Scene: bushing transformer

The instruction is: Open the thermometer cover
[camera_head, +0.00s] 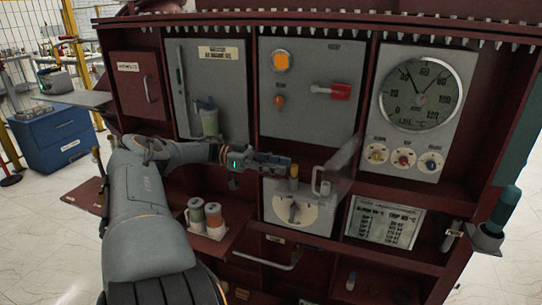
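The large round thermometer dial (422,92) is on a grey panel at the upper right, with a small row of coloured knobs below it. A clear pane (343,166), seemingly a cover, stands out at an angle by the grey box with a pale dial (298,208). A pale upright handle (321,184) is at its left edge. My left gripper (288,163) is just above that box, close to a small yellow-topped peg (293,178) and left of the pane. Its fingers are small and dark; their opening and any contact are unclear. My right gripper is not in view.
Several cups (205,216) stand on a red shelf below my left arm. Panels with an orange button (281,61) and a red handle (333,91) are above. A green cylinder (505,206) sits in a holder at the right. A blue cabinet (57,138) is far left.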

